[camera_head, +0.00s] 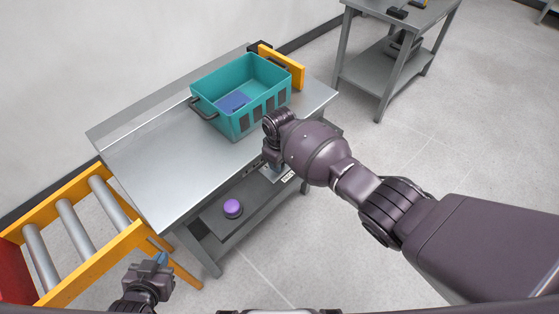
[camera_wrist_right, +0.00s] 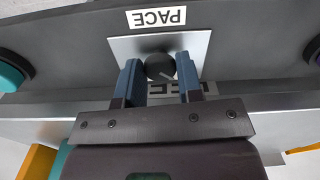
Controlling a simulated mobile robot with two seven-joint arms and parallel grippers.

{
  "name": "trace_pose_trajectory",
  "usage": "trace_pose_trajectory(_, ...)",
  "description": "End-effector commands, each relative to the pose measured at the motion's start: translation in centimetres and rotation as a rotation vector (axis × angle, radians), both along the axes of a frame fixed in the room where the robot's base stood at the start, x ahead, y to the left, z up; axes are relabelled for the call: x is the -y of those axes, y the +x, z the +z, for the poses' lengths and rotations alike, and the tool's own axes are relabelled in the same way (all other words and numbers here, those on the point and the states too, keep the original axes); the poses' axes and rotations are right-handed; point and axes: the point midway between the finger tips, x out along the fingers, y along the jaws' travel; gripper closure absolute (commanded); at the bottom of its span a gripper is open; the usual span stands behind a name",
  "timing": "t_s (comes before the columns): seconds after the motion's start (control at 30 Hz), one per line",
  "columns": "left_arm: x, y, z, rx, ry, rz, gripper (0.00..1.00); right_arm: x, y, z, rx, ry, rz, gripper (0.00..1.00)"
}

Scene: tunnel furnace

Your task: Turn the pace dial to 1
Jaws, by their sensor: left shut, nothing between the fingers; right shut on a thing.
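The pace dial (camera_wrist_right: 160,66) is a black round knob on a light square plate (camera_wrist_right: 125,46) in the right wrist view, with a pale mark toward its lower right. The PACE label (camera_wrist_right: 157,18) beside it appears upside down. My right gripper (camera_wrist_right: 160,78) has its blue fingers on either side of the dial and is shut on it. In the head view my right arm hides the dial; the label (camera_head: 288,177) shows at the panel's edge. My left gripper (camera_head: 159,261) is shut and empty at the lower left, apart from the table.
A teal crate (camera_head: 225,122) with a blue item inside stands on the metal table (camera_head: 150,165). A purple button (camera_head: 232,207) sits on the panel below. A yellow roller conveyor (camera_head: 75,225) is at left. A teal button (camera_wrist_right: 10,72) shows in the wrist view.

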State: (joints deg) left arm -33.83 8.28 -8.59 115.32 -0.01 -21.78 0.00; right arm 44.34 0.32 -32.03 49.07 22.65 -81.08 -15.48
Motion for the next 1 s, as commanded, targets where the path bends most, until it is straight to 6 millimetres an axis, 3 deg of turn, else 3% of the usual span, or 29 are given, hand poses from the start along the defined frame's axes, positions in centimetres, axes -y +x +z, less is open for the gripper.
trace_pose_trajectory(0.23, 0.0, 0.0, 0.0, 0.000, 0.000, 0.000, 1.00, 0.0, 0.0, 0.0, 0.000, 0.000, 0.001, 0.90)
trace_pose_trajectory(0.27, 0.0, 0.0, 0.0, 0.000, 0.000, 0.000, 1.00, 0.0, 0.0, 0.0, 0.000, 0.000, 0.001, 0.62)
trace_pose_trajectory(0.4, 0.0, 0.0, 0.0, 0.000, 0.000, 0.000, 1.00, 0.0, 0.0, 0.0, 0.000, 0.000, 0.001, 0.41)
trace_pose_trajectory(0.77, 0.0, 0.1, 0.3, 0.004, 0.000, 0.000, 1.00, 0.0, 0.0, 0.6, 0.002, 0.001, 0.000, 0.41)
trace_pose_trajectory(1.0, -0.1, 0.4, 1.8, 0.021, 0.000, 0.001, 1.00, -0.1, 0.2, 4.4, 0.007, 0.002, 0.001, 0.41)
